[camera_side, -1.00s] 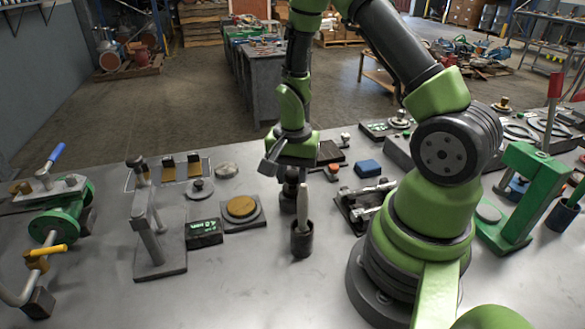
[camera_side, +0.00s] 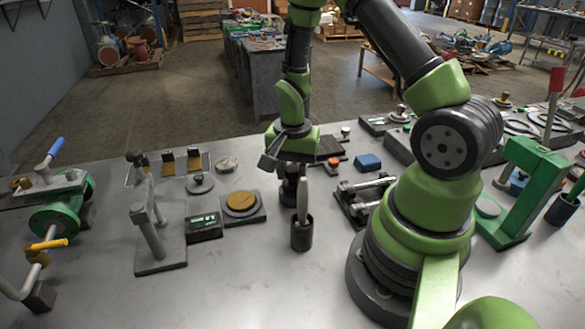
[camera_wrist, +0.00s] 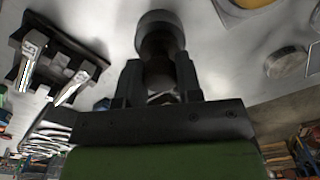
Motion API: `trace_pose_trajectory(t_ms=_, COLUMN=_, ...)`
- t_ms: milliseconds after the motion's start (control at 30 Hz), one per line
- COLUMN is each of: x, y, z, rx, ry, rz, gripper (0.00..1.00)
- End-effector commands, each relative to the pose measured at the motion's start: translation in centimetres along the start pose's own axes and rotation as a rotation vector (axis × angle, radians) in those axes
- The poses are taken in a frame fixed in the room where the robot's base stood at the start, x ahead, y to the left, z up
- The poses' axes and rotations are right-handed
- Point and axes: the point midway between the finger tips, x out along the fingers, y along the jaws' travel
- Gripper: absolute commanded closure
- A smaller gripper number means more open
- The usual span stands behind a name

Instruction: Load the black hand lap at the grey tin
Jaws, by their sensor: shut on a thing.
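My gripper (camera_wrist: 158,84) is shut on the black hand lap (camera_wrist: 160,42), a dark round piece that sticks out beyond the fingertips in the wrist view. In the side view my gripper (camera_side: 289,168) points down over the bench, with the dark lap (camera_side: 289,188) under it, partly hidden behind a brush in a cup. I cannot tell whether the lap touches the bench. A low round grey piece, which looks like the grey tin (camera_side: 227,163), lies to the left and farther back. It also shows at the right of the wrist view (camera_wrist: 287,62).
The brush cup (camera_side: 302,233) stands close in front of my gripper. A yellow disc on a plate (camera_side: 240,203), a small display box (camera_side: 204,227) and a grey knobbed disc (camera_side: 200,183) lie left. A roller stand (camera_side: 362,197) and blue block (camera_side: 368,162) lie right.

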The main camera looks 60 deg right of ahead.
Motion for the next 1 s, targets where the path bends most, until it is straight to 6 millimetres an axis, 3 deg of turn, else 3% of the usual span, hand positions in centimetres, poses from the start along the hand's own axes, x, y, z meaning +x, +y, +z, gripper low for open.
trace_pose_trajectory(t_ms=1000, x=0.51, y=-0.04, z=-0.03, rx=0.0, ry=0.001, rz=-0.001, gripper=0.86)
